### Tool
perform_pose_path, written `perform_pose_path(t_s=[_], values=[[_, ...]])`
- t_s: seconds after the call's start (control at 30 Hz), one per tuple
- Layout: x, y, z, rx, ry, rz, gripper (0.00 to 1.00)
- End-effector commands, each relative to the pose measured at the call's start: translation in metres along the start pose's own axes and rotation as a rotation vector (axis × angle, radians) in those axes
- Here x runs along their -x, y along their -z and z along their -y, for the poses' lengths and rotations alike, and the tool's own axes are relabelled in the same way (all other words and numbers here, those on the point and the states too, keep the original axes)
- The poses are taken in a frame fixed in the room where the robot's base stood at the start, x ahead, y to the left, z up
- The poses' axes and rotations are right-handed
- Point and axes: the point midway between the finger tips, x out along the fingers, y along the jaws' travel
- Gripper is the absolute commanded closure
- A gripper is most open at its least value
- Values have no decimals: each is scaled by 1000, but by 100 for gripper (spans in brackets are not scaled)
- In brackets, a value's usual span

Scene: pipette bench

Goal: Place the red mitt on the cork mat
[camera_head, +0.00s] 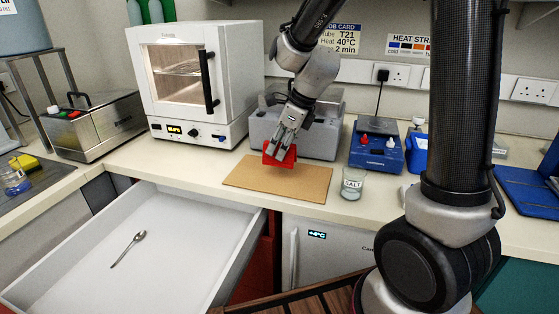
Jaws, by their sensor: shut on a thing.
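The red mitt (286,157) is in my gripper (282,146), which is shut on it. The gripper points down and partly covers the mitt. The mitt is over the back right part of the cork mat (260,180), a flat tan rectangle on the bench near its front edge. I cannot tell whether the mitt's lower edge touches the mat or hangs just above it. The rest of the mat is bare.
A glass marked SALT (352,183) stands just right of the mat. A grey machine (322,138) is behind it, and a blue device (377,149) is to the right. A white oven (190,85) stands back left. An open drawer (135,235) with a spoon (128,248) juts out in front.

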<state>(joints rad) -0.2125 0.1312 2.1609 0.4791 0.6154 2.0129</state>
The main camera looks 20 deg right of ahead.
Motion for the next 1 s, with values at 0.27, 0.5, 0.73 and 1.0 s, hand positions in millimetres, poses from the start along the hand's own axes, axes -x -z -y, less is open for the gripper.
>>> perform_pose_path(t_s=[0.27,0.5,0.73,1.0], values=[[-30,13,0,0,-3,-3,92],[-38,15,0,3,1,0,92],[-39,16,0,2,0,0,53],[-39,16,0,2,0,0,46]])
